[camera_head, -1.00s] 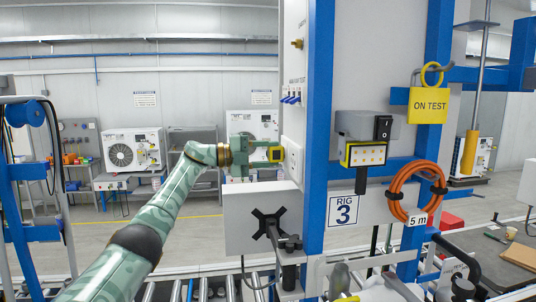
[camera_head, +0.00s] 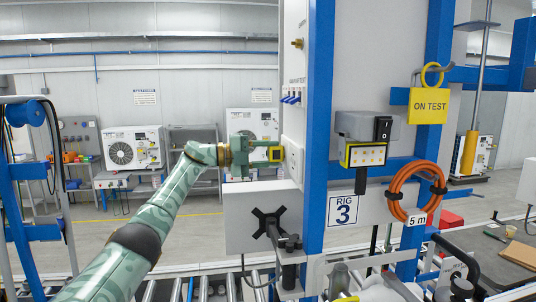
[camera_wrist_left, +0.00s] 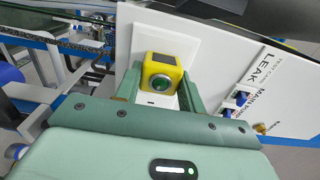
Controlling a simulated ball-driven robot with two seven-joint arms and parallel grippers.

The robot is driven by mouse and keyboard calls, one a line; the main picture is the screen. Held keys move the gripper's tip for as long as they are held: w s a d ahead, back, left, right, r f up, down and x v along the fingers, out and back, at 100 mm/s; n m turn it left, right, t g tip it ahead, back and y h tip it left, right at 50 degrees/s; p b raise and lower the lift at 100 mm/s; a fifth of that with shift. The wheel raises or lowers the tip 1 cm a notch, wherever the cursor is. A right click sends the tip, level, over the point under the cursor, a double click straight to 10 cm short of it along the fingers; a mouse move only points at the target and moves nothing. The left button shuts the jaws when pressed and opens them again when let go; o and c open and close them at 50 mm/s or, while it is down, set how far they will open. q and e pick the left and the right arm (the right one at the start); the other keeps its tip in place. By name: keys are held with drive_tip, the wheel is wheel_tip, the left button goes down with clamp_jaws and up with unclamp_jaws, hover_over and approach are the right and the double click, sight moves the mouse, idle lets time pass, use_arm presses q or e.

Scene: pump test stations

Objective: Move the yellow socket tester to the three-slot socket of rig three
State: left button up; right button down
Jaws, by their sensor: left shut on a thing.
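My left gripper (camera_head: 268,154) is shut on the yellow socket tester (camera_head: 277,154), beside the rig three panel. In the left wrist view the yellow socket tester (camera_wrist_left: 165,66) sits between the two green fingers, its round dark green lens towards the camera. The white socket plate (camera_head: 294,158) is on the panel face just right of the tester; it also shows behind the tester in the left wrist view (camera_wrist_left: 152,42). The slots behind the tester are hidden, and I cannot tell if it touches the plate. The rig three sign (camera_head: 343,209) is below. My right gripper is out of view.
A blue post (camera_head: 318,110) stands right of the socket plate. A grey box with a black switch (camera_head: 383,128), an orange cable coil (camera_head: 398,190) and a yellow tag (camera_head: 428,105) hang further right. A black bracket (camera_head: 268,222) sits below the gripper. Rollers run along the bottom.

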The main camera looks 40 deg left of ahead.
use_arm(q)
drive_tip(key=shift+w+d, duration=0.1)
drive_tip(key=shift+w, duration=0.1)
drive_tip(key=o, duration=1.4)
drive_tip(key=shift+s+a+f, duration=0.1)
drive_tip(key=shift+s+a, duration=0.15)
drive_tip(key=shift+s, duration=0.05)
drive_tip(key=shift+b+v, duration=2.5)
drive_tip(key=shift+v, duration=5.2)
